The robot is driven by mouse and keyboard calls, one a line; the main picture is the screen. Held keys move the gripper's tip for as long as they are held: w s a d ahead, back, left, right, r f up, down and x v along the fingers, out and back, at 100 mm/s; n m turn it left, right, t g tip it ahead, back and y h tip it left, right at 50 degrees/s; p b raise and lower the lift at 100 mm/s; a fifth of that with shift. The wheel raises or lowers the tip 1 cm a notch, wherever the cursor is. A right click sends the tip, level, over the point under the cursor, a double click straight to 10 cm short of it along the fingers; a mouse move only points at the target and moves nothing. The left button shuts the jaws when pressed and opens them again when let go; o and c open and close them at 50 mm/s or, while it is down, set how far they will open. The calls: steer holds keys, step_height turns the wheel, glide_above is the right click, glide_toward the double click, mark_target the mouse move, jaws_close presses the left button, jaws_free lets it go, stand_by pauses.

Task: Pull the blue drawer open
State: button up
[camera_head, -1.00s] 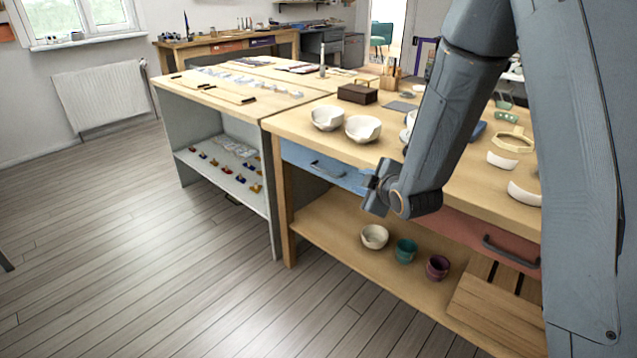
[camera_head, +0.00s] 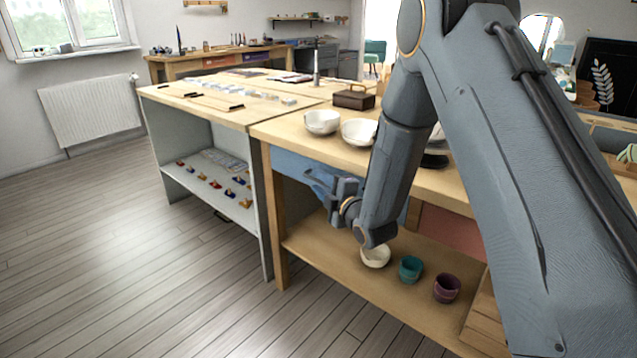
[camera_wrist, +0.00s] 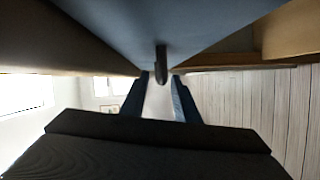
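The blue drawer (camera_head: 290,165) sits under the wooden bench top at its left end, and its front looks flush with the bench. My gripper (camera_head: 322,183) is at the drawer front, and my arm hides the drawer's right part. In the wrist view, the blue front (camera_wrist: 160,18) fills the top and its dark handle (camera_wrist: 161,62) shows end-on. The handle lies between the two fingertips of my open gripper (camera_wrist: 161,76), with a gap visible on each side. How deep the fingers reach around it is hard to tell.
A red drawer (camera_head: 455,233) is to the right. The lower shelf (camera_head: 325,258) holds a cream bowl (camera_head: 376,256), a teal cup (camera_head: 411,268) and a purple cup (camera_head: 446,288). White bowls (camera_head: 322,122) stand on the bench top. The floor in front is clear.

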steer(key=shift+x, duration=1)
steer(key=shift+d, duration=0.1)
steer(key=shift+c, duration=0.3)
jaws_close()
steer(key=shift+s, duration=0.1)
